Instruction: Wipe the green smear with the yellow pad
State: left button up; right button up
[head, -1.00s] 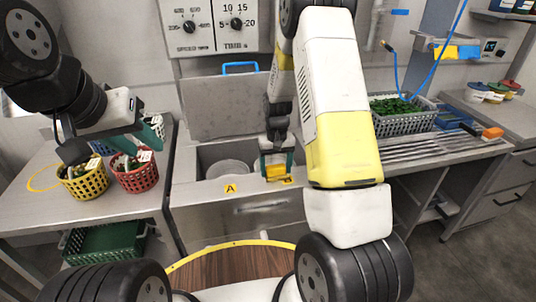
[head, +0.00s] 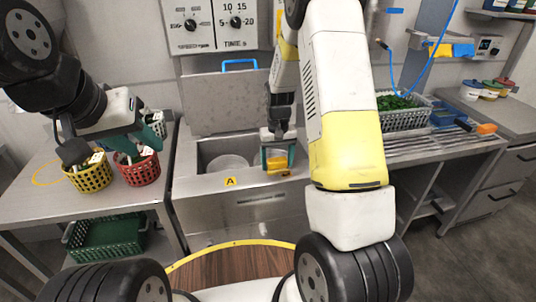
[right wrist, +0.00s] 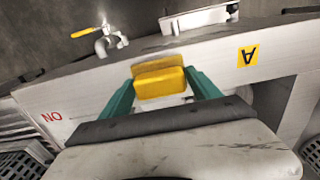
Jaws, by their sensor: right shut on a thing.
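The yellow pad (right wrist: 158,82) is held between the teal fingers of my right gripper (right wrist: 160,90) in the right wrist view. In the head view the pad (head: 277,164) is at the front rim of the steel sink (head: 205,200), below my right gripper (head: 278,150). I cannot tell whether the pad touches the rim. No green smear can be made out in either view. My left gripper (head: 135,140) is above and behind the yellow basket (head: 89,180) and red basket (head: 138,173), its teal fingers apart.
A raised steel lid (head: 222,102) stands behind the sink. A crate of greens (head: 405,120) is at the right, by a ribbed drainboard (head: 440,146). A green crate (head: 105,237) sits below the left table. My right arm covers part of the right side.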

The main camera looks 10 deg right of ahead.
jog(key=shift+r, duration=2.55)
